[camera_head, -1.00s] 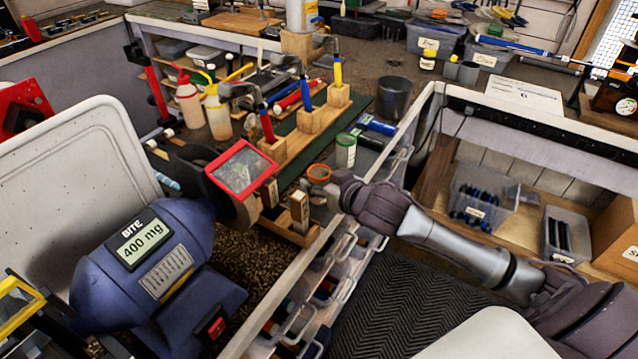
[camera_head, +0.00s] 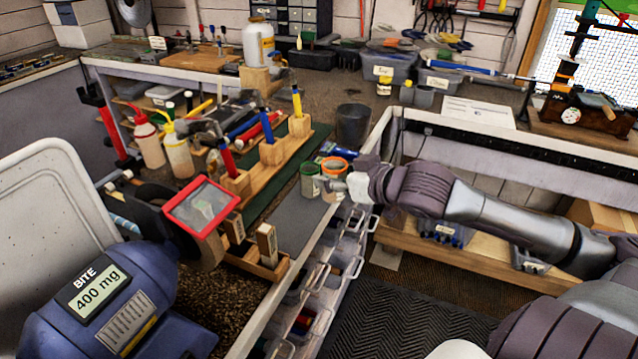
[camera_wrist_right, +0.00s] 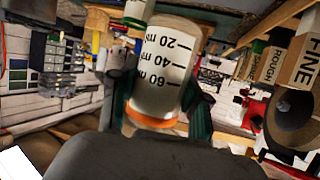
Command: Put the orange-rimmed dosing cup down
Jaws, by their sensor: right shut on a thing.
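The dosing cup (camera_head: 333,181) is pale with an orange rim and stands roughly upright at the bench's front edge in the head view. My right gripper (camera_head: 352,184) is shut on it from the right. In the right wrist view the cup (camera_wrist_right: 163,60) appears inverted, with 20, 40 and 60 ml marks, between the dark fingers of my gripper (camera_wrist_right: 160,100). The head view does not clearly show whether its base touches the bench. My left gripper is not in view.
A green-rimmed container (camera_head: 310,181) stands close to the cup's left. A dark bin (camera_head: 353,125) is behind. A wooden block rack (camera_head: 270,155) with hammers is to the left, and a blue machine reading 400 mg (camera_head: 110,305) is front left. Clear drawers (camera_head: 335,255) hang below the bench edge.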

